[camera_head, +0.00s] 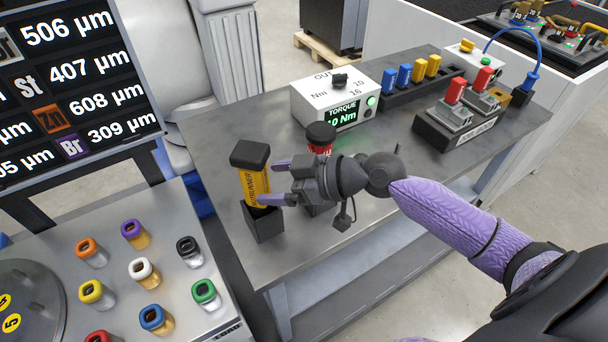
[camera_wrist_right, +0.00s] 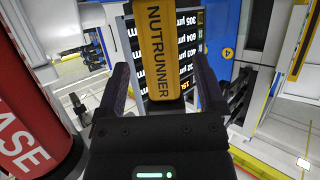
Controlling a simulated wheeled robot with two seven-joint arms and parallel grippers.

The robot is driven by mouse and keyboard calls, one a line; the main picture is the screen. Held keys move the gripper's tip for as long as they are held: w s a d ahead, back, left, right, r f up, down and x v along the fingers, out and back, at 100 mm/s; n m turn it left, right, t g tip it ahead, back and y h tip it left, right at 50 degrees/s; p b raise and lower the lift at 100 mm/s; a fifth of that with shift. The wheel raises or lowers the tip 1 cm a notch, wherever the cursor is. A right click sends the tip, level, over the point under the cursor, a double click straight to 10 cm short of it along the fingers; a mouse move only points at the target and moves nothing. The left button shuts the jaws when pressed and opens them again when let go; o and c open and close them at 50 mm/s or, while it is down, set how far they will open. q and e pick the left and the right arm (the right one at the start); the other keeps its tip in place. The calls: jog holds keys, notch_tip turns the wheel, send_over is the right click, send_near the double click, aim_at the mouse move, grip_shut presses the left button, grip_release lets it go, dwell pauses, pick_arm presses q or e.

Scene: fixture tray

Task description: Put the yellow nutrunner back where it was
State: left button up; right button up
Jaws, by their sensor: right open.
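The yellow nutrunner (camera_head: 253,187) with a black top stands roughly upright at the left front of the metal table. Its lower end appears to be inside a black square holder (camera_head: 263,226). My right gripper (camera_head: 272,181) is open, its two purple fingers pointing left at the nutrunner. In the right wrist view the nutrunner (camera_wrist_right: 158,50) shows between the open fingers. Whether the fingers touch it I cannot tell. My left gripper is not in view.
A red grease tool (camera_wrist_right: 28,130) with a black cap (camera_head: 320,132) stands close behind my right gripper. A white torque box (camera_head: 337,100) sits behind it. Blue and yellow pieces stand in a black rack (camera_head: 405,97). A tray (camera_head: 125,290) with several coloured-capped jars is at left.

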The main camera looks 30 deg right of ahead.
jog(key=v, duration=0.8)
jog(key=shift+s+d+r, duration=0.1)
jog(key=shift+s, duration=0.05)
